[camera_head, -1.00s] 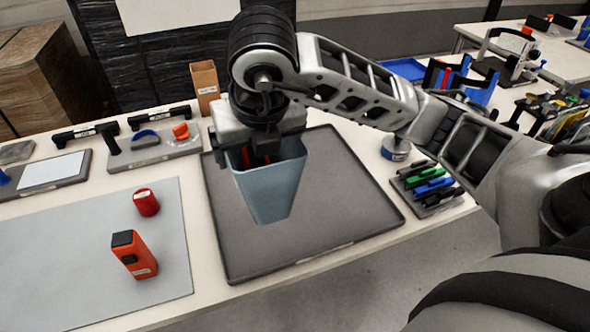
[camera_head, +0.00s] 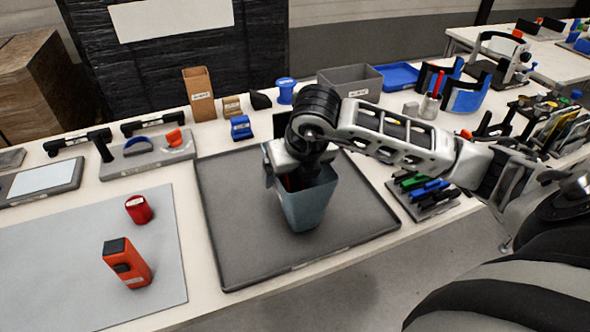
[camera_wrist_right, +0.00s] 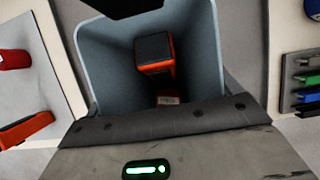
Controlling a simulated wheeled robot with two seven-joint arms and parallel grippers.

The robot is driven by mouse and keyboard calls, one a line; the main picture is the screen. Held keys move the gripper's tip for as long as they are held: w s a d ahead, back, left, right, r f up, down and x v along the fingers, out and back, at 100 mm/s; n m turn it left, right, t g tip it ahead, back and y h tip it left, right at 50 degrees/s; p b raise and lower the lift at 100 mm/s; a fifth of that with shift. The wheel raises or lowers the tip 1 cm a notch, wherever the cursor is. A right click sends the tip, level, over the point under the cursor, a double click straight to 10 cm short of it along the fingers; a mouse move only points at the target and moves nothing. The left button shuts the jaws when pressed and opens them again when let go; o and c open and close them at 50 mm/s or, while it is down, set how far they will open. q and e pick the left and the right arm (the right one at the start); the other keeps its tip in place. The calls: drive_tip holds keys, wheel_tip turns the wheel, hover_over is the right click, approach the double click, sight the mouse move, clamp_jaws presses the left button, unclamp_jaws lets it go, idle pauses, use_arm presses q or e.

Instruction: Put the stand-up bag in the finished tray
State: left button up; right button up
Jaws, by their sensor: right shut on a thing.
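The stand-up bag (camera_head: 308,205) is a light blue-grey, open-topped, tapering container. It is upright over the middle of the dark grey finished tray (camera_head: 235,262); I cannot tell whether its base touches the tray. My right gripper (camera_head: 300,178) comes down at the bag's top and is shut on it, hiding part of its rim. In the right wrist view, the bag (camera_wrist_right: 203,55) shows its open mouth, with an orange-red block with a dark top (camera_wrist_right: 155,52) and a small label inside. My left gripper is not in view.
Left of the tray, a grey mat (camera_head: 60,265) bears an orange block with a dark cap (camera_head: 127,263) and a red cylinder (camera_head: 138,209). A marker rack (camera_head: 425,195) stands close to the tray's right. A tan box (camera_head: 199,93) and a grey bin (camera_head: 350,80) are behind.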

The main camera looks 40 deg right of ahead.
drive_tip(key=o, duration=0.7)
drive_tip(key=v, duration=1.2)
